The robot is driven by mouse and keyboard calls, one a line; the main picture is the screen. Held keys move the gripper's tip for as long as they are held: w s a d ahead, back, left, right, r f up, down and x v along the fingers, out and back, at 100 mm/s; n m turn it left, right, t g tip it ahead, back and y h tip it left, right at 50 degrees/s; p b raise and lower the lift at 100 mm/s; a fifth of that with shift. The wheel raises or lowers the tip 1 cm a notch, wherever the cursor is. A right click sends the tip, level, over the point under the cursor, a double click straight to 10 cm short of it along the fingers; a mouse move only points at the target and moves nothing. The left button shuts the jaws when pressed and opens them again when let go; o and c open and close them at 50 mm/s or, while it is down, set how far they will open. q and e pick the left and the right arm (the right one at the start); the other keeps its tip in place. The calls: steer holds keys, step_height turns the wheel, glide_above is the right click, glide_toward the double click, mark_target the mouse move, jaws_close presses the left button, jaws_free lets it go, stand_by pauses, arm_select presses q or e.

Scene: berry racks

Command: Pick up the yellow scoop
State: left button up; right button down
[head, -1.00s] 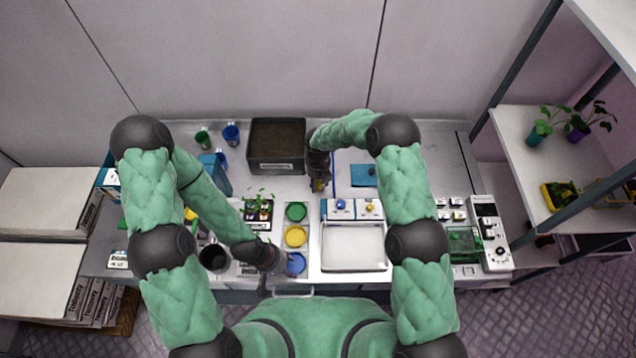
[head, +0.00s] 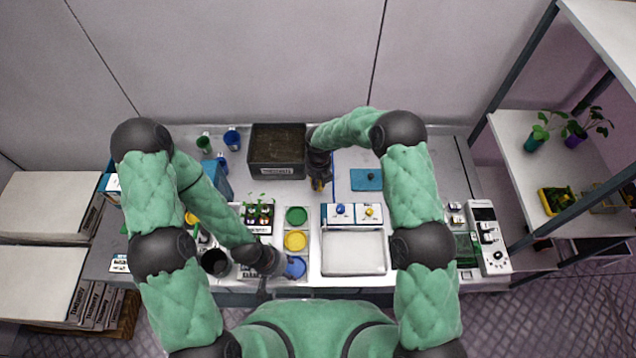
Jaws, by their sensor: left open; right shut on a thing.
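A small yellow piece, seemingly the yellow scoop (head: 318,186), shows at the tips of my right gripper (head: 319,180). My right gripper is shut on it just right of the dark soil box, close to the blue line on the table. Most of the scoop is hidden by the fingers and wrist, and I cannot tell whether it touches the table. My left gripper (head: 264,290) is open at the table's front edge, beside the blue round dish (head: 295,267); its fingers are small and dark in this view.
The soil box (head: 277,170) stands left of my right gripper. A blue pad (head: 366,180) lies to its right. A white tray (head: 353,270), green (head: 296,215) and yellow (head: 295,240) dishes and a seedling tray (head: 258,215) lie in front.

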steer(key=s+d+r+p, duration=0.3)
steer(key=s+r, duration=0.6)
steer(key=s, duration=0.4)
steer(key=shift+d+p, duration=0.3)
steer(key=shift+p, duration=0.35)
